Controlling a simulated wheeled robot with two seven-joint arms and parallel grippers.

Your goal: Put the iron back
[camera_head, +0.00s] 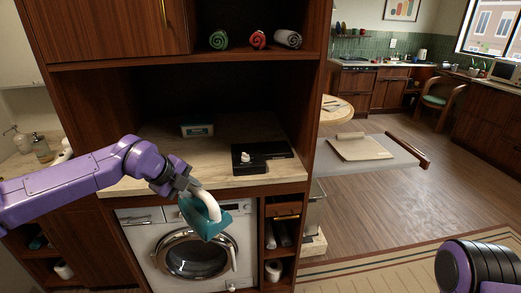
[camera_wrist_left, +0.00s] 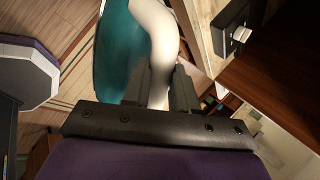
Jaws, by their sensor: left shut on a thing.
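The iron (camera_head: 207,221) has a teal body and a white handle. My left gripper (camera_head: 190,188) is shut on its handle and holds it in the air in front of the washing machine, below the counter's front edge. In the left wrist view, the teal body (camera_wrist_left: 116,50) and the white handle (camera_wrist_left: 155,40) show between the fingers of my left gripper (camera_wrist_left: 160,85). The tip of the iron points down and to the right in the head view. My right gripper is out of view; only part of my right arm shows at the lower right.
The counter (camera_head: 225,145) holds a black flat stand (camera_head: 262,157) with a small white piece, and a teal box (camera_head: 197,130) at the back. The washing machine (camera_head: 185,255) is below. An ironing board (camera_head: 375,155) stands right of the cabinet's upright side panel. Rolled towels lie on the upper shelf.

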